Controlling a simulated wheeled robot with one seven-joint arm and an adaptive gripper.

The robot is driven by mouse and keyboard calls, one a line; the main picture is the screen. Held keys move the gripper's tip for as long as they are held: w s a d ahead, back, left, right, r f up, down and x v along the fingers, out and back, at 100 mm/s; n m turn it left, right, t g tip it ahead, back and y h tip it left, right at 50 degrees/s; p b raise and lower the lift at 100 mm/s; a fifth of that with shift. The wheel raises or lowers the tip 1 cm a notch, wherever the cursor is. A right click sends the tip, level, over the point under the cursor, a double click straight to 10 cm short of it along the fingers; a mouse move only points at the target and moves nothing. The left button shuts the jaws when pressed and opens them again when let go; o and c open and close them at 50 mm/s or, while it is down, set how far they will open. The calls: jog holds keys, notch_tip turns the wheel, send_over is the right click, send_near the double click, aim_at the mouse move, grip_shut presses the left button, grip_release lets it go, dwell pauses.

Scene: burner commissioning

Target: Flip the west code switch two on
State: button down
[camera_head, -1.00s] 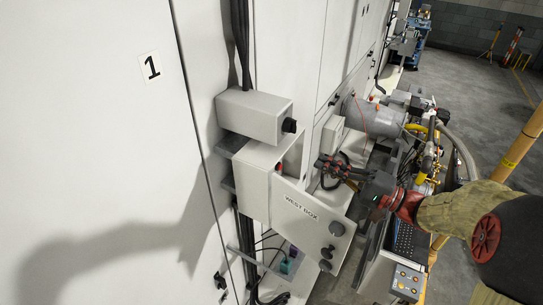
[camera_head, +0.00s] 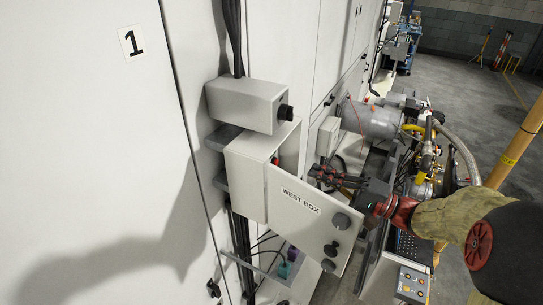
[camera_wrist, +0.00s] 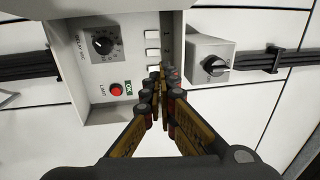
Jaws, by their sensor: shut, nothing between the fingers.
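The west box (camera_head: 245,185) is a pale box on the cabinet wall, with its door (camera_head: 283,222) labelled WEST BOX hanging open. In the wrist view its inner panel (camera_wrist: 98,75) shows a column of white code switches (camera_wrist: 152,52) with small numbers beside them. The second switch from the top is in sight; the lower end of the column is partly hidden by my fingers. I cannot tell which way the switches are set. My gripper (camera_head: 318,173) is shut and empty, beside the box opening. In the wrist view my gripper (camera_wrist: 160,78) points at the lower switches; contact is unclear.
A grey box with a black knob (camera_head: 285,112) sits above the west box. Burner machinery (camera_head: 375,118) stands behind my gripper.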

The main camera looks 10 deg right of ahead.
jog(key=shift+a, duration=0.1)
jog(key=p+x, duration=0.3)
jog(key=x, duration=1.1)
jog(key=shift+p, duration=0.4)
jog(key=shift+r, duration=0.1)
